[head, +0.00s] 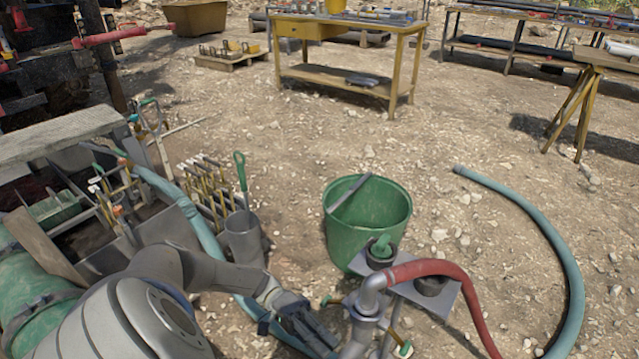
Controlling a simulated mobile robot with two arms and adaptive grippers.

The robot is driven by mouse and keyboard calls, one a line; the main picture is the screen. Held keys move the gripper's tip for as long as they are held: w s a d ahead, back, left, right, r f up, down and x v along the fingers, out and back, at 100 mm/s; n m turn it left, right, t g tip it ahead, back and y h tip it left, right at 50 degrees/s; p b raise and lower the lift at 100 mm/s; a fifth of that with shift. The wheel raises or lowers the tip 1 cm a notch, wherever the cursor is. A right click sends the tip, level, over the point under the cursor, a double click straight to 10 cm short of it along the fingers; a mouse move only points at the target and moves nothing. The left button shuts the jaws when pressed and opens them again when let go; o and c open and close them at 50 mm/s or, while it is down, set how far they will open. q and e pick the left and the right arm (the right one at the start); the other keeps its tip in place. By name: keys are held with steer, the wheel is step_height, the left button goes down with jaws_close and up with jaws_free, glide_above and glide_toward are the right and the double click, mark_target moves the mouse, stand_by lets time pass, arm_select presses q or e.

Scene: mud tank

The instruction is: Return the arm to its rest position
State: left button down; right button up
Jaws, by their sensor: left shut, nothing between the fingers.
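My left arm comes in from the lower left of the head view and reaches toward the bottom middle. My left gripper (318,340) is at its end, low in the picture, with its dark fingers shut and empty. It is just left of a grey metal pipe fitting (367,315) that carries a red hose (440,268). I cannot tell whether the gripper touches the fitting. My right gripper is not in view.
A green bucket (388,212) stands behind the fitting. A grey metal cup (243,240) with a green-handled tool is beside my arm. A blue-green hose (548,232) curves at right. A yellow workbench (340,75) stands farther back; open gravel lies between.

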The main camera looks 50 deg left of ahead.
arm_select(q)
steer(key=shift+a, duration=0.5)
